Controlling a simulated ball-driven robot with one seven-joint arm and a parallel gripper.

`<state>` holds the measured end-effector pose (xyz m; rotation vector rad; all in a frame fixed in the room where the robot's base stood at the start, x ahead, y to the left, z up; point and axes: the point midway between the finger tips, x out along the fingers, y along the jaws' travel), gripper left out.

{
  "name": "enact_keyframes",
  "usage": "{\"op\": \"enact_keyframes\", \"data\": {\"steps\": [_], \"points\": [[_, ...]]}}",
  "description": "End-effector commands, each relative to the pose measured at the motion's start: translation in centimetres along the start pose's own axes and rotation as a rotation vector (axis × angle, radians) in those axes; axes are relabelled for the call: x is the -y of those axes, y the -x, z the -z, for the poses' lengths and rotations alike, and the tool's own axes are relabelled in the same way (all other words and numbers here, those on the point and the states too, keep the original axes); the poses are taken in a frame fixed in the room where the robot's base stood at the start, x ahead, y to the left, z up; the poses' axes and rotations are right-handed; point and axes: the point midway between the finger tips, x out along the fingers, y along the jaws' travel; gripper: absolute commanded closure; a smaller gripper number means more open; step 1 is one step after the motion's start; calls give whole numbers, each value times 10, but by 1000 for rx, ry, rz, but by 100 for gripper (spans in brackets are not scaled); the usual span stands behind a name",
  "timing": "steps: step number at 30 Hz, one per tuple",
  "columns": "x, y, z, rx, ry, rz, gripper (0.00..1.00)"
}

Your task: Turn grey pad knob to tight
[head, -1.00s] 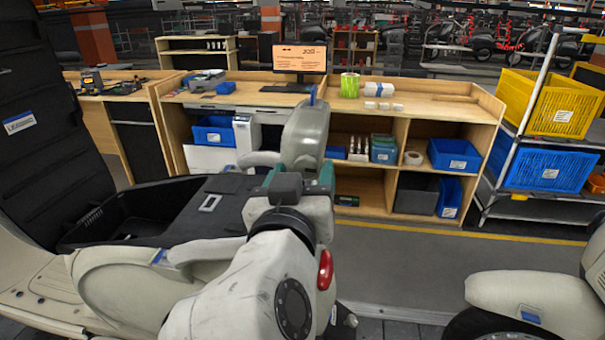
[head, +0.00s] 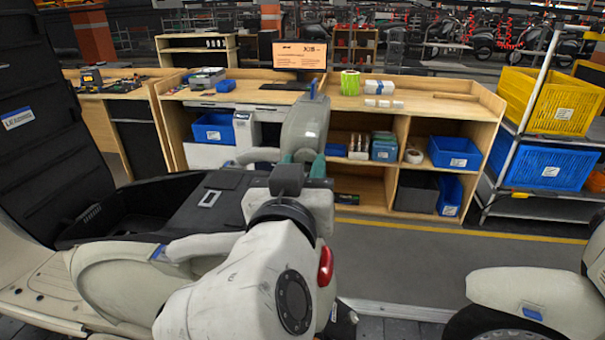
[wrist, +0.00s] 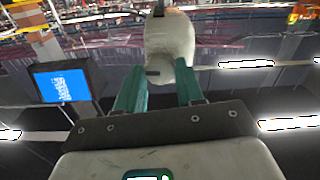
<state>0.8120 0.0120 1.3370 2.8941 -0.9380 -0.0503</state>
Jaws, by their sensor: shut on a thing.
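A rounded grey part (head: 305,128), which I take for the grey pad, stands upright just beyond my gripper in the head view, with a small blue tip at its top. My gripper (head: 303,160) has teal fingers, closed on the lower end of this part. In the wrist view the pale part (wrist: 169,42) rises from between the fingers of my gripper (wrist: 160,85), and a small dark tab shows on its lower left. The knob cannot be told apart from the pad, and tight or loose marks cannot be made out.
A black lidded case (head: 20,120) and pale scooter bodywork lie to the left. Another pale scooter body (head: 525,298) is at the lower right. Behind stands a wooden bench (head: 440,108) with blue bins. Grey floor (head: 430,265) is clear between.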

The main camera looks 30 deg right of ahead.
Motion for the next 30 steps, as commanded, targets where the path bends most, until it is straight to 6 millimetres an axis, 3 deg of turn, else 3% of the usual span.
{"op": "enact_keyframes", "data": {"steps": [30], "points": [[1,0,-6,-1,-889,1,93]]}}
